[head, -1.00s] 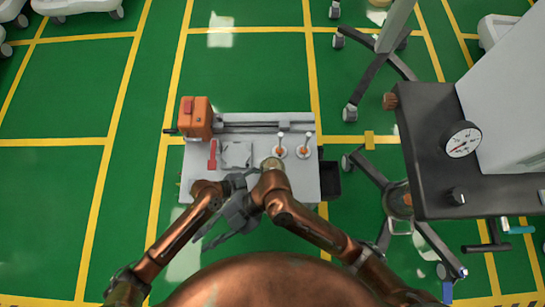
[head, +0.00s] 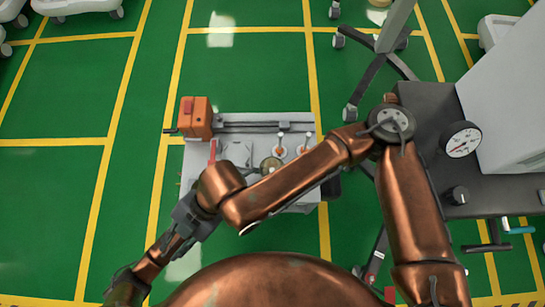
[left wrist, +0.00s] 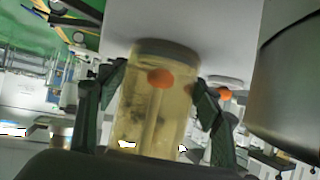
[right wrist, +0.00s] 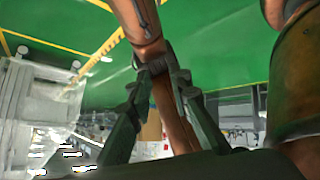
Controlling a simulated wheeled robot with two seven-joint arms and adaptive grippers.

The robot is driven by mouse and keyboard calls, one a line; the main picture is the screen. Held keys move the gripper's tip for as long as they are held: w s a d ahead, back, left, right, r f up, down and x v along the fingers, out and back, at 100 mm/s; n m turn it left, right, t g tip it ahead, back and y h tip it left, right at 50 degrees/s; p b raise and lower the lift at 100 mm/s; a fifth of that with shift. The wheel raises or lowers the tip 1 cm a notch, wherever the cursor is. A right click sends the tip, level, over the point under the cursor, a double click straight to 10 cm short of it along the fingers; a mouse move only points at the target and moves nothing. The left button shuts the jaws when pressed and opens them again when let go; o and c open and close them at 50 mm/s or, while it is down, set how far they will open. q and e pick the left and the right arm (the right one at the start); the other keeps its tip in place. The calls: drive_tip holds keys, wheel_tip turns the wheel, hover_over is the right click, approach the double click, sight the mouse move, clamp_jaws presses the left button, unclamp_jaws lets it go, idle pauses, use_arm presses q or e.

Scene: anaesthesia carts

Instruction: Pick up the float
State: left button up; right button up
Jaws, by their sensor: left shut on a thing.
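A clear jar of yellowish liquid (left wrist: 150,115) stands between the two fingers of my left gripper (left wrist: 165,100), which is shut on it. An orange ball (left wrist: 160,78) with a pale stem shows through the jar; I cannot tell if it is inside or behind. A second orange ball (left wrist: 226,94) shows beside the right finger. In the head view the jar's round top (head: 270,165) is near two white discs with orange centres and upright stems (head: 280,151). My left gripper is hidden there under my right arm. My right gripper (head: 182,228) is open, around or close above my copper left arm.
The low white table (head: 300,123) carries an orange box (head: 196,117) with a rail and a red piece (head: 212,150). A dark cart with a gauge (head: 462,140) stands at the right, close to my raised right elbow. Green floor lies open to the left.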

drive_tip(key=w+d+f+m+t+h, duration=0.15)
drive_tip(key=w+d, duration=0.25)
drive_tip(key=w, duration=0.4)
drive_tip(key=w+d+t+h, duration=0.1)
drive_tip(key=w+d+t, duration=0.2)
drive_tip(key=w, duration=0.4)
drive_tip(key=w+d+f+n+h, duration=0.1)
drive_tip(key=w+d, duration=0.2)
drive_tip(key=d, duration=0.2)
drive_tip(key=w+d+f+n+t+h, duration=0.1)
drive_tip(key=w+d+f+n+h, duration=0.1)
drive_tip(key=d, duration=0.4)
drive_tip(key=w+d+f+n+h, duration=0.2)
drive_tip(key=w+d, duration=0.2)
drive_tip(key=d, duration=0.2)
drive_tip(key=shift+w+d+n+t, duration=0.1)
drive_tip(key=shift+w+n+t, duration=0.15)
drive_tip(key=shift+w, duration=0.1)
wheel_tip(320, 180, down, 6)
drive_tip(key=shift+d+f, duration=0.1)
drive_tip(key=shift+w+d+f, duration=0.1)
drive_tip(key=shift+f, duration=2.75)
drive_tip(key=shift+c, duration=0.3)
clamp_jaws()
